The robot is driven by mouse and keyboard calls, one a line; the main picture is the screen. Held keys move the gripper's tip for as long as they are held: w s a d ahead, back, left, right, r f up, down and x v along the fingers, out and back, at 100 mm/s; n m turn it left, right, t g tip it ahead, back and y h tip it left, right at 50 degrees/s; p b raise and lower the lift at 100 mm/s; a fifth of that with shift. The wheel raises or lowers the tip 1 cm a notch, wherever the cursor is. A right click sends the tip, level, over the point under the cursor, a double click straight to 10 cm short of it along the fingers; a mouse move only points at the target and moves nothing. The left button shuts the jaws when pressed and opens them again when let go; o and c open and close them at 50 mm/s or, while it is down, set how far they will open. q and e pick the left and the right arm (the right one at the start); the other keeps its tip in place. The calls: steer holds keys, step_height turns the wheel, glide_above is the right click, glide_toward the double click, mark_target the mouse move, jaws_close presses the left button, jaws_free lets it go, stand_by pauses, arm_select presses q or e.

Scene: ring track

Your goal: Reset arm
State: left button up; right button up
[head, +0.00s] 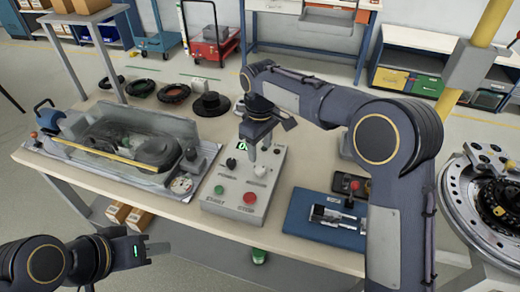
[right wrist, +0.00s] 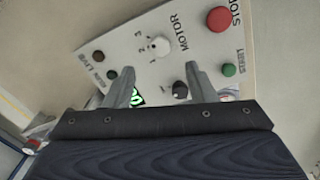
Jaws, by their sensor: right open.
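My right gripper (head: 252,148) is open and points down above the grey control box (head: 222,204) on the table. Its two fingers also show in the right wrist view (right wrist: 160,85), apart with nothing between them. The box carries a red button (head: 250,198), a green button (head: 219,190), knobs and a green display partly hidden by the gripper. In the right wrist view the white knob (right wrist: 158,46) and red button (right wrist: 219,19) lie beyond the fingertips. My left gripper (head: 130,250) is low at the lower left, off the table; its fingers cannot be made out.
A machine under a clear cover (head: 130,140) stands left on the table (head: 120,192). Black coils (head: 174,93) lie behind. A blue plate with a metal fixture (head: 325,220) lies to the right. A round ring-shaped assembly (head: 480,190) stands at the far right.

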steer(key=s+d+r+m+t+y, duration=0.1)
steer(key=s+d+r+m, duration=0.25)
steer(key=s+d, duration=0.35)
steer(key=s+d+r+m+t+y, duration=0.1)
steer(key=s+d+r+m+y, duration=0.1)
steer(key=s+d+r, duration=0.6)
steer(key=s+d+f+m+t, duration=0.1)
steer(key=s+d+f+m, duration=0.1)
steer(key=s, duration=0.5)
steer(key=s+d+f+m+t, duration=0.2)
steer(key=s+f+m, duration=0.3)
steer(key=s, duration=0.3)
steer(key=shift+d+f+t+y, duration=0.3)
steer(key=shift+d+f+y, duration=0.1)
steer(key=shift+d+f, duration=0.4)
steer(key=shift+a, duration=0.15)
